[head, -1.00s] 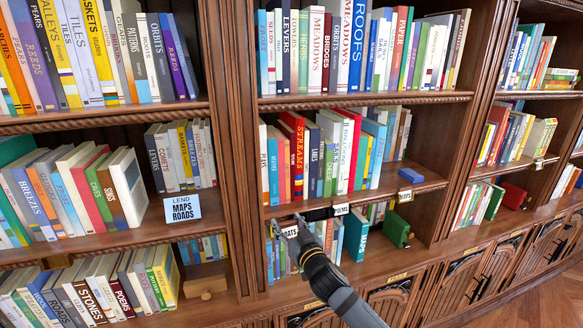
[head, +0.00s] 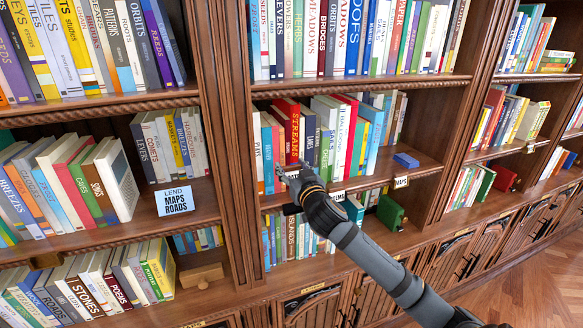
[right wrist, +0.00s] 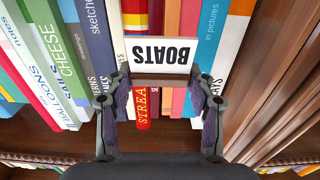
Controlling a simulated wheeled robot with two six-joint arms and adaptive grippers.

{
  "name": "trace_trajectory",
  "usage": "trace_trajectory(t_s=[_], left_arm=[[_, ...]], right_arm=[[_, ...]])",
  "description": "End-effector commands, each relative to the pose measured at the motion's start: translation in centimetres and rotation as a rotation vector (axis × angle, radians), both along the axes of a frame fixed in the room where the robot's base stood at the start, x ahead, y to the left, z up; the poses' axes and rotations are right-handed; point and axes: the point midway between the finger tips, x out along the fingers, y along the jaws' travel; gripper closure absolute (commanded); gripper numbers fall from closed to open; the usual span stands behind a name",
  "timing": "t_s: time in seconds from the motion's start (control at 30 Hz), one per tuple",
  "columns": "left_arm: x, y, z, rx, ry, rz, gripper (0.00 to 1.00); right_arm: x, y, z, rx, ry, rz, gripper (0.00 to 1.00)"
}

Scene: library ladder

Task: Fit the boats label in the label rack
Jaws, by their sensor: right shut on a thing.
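The boats label is a white plate with black letters. It shows upside down in the right wrist view (right wrist: 160,54), held between my right gripper's fingers (right wrist: 158,90). In the head view my right gripper (head: 288,173) is in front of the red and orange books of the middle bay, above the shelf's front edge. The label rack (head: 293,209) is a dark strip on that edge, below the gripper and partly hidden by my arm. The poems label (head: 337,197) and the maps label (head: 401,182) are on the edge to the right. My left gripper is out of view.
A blue-and-white sign (head: 175,200) reading LEND MAPS ROADS stands on the left shelf. A blue book (head: 406,160) lies on the middle shelf. A green box-like thing (head: 390,213) is below. Wooden uprights divide the bays. The floor at lower right is clear.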

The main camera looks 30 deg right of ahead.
Motion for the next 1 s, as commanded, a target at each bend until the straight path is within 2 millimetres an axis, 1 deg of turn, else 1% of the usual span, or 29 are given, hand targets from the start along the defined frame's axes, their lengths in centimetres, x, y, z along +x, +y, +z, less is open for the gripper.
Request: trace_trajectory(t_s=[0.03,0.3,0.5,1.0], left_arm=[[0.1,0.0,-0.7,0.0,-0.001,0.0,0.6],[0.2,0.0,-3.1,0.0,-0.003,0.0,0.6],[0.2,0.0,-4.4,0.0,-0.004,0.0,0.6],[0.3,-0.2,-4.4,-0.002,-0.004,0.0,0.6]], right_arm=[[-0.1,0.0,-0.7,-0.001,0.0,0.0,0.73],[-0.7,0.2,-3.6,-0.001,0.0,0.001,0.73],[-1.0,0.3,-5.1,-0.001,0.0,0.001,0.73],[-1.1,0.3,-5.2,0.0,0.0,0.001,0.73]])
